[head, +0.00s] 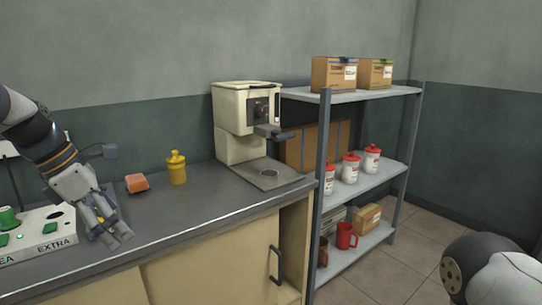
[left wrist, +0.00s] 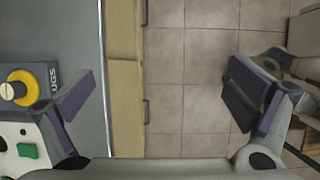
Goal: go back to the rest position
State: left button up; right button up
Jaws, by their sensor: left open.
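A green knob (head: 9,219) is on the panel. An orange block (head: 137,183), a yellow bottle (head: 177,168) and a cream machine (head: 243,122) stand farther along the counter (head: 215,206). A shelf rack (head: 372,184) holds boxes and red-lidded jars. The wrist view shows a yellow-ringed knob (left wrist: 14,90).

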pick_arm(q)
jog(key=s+d+f+m+g+y, duration=0.15)
jog(key=s+f+m, duration=0.45)
jog(key=f, duration=0.8)
jog(key=s+d+f+m+g+y, duration=0.15)
jog(key=s+f+m, duration=0.25)
jog(key=s+f, duration=0.7)
jog(key=s+d+f+m, duration=0.1)
jog(key=s+f+m, duration=0.2)
jog(key=s+m, duration=0.2)
jog(key=s+d+f+m+g, duration=0.1)
jog(key=s+m, duration=0.4)
jog(key=s, duration=0.7)
jog(key=s+d+f+m+g, duration=0.1)
jog(key=s+f+m, duration=0.3)
jog(key=s, duration=0.5)
jog(key=shift+s+d+f+m+y, duration=0.2)
jog(key=shift+d+f+m+y, duration=0.15)
jog(key=shift+d+m, duration=0.2)
pick_arm(e)
jog(key=shift+c, duration=0.4)
